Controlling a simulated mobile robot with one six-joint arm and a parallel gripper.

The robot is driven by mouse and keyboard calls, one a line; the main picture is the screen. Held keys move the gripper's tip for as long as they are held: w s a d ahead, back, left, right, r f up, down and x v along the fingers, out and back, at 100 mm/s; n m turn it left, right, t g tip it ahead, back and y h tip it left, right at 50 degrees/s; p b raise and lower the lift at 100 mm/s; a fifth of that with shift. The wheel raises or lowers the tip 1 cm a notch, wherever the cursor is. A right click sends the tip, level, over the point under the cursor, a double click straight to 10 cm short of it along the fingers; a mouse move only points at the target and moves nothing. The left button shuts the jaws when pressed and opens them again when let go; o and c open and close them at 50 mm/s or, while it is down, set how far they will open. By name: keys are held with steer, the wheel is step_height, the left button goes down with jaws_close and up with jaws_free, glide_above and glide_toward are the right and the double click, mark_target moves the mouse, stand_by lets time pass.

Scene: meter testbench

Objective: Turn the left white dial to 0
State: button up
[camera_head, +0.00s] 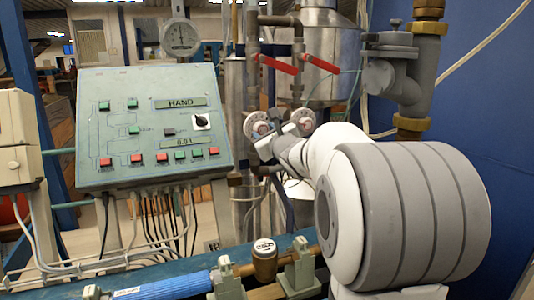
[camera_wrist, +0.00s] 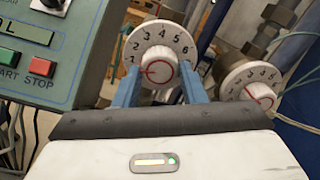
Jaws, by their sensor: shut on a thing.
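The left white dial (camera_wrist: 163,36) is a round disc with black numbers around its rim and a white central knob (camera_wrist: 158,68) with red markings. In the wrist view, the 4 sits near the top, and the knob's red line points roughly left; the lower numbers are hidden. My gripper (camera_wrist: 160,82) has its blue fingers on both sides of this knob, shut on it. In the head view, the left dial (camera_head: 260,125) shows small, with my gripper (camera_head: 267,148) at it and my arm coming from the right.
A second, right white dial (camera_wrist: 262,74) stands close to the right of my fingers. A green control panel (camera_head: 150,125) stands at the left. Red valve levers (camera_head: 278,65) and pipes are above and behind the dials.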

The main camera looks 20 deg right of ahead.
steer(key=n+b, duration=0.1)
steer(key=b, duration=0.1)
steer(key=n+b, duration=0.1)
steer(key=b, duration=0.1)
steer(key=n+b, duration=0.2)
steer(key=shift+f, duration=0.25)
steer(key=shift+r+n+b, duration=0.15)
steer(key=shift+n+b, duration=0.95)
steer(key=shift+b, duration=0.15)
steer(key=shift+r, duration=0.1)
steer(key=o, duration=1)
steer(key=s+b, duration=0.1)
steer(key=s, duration=0.6)
steer(key=shift+s, duration=0.4)
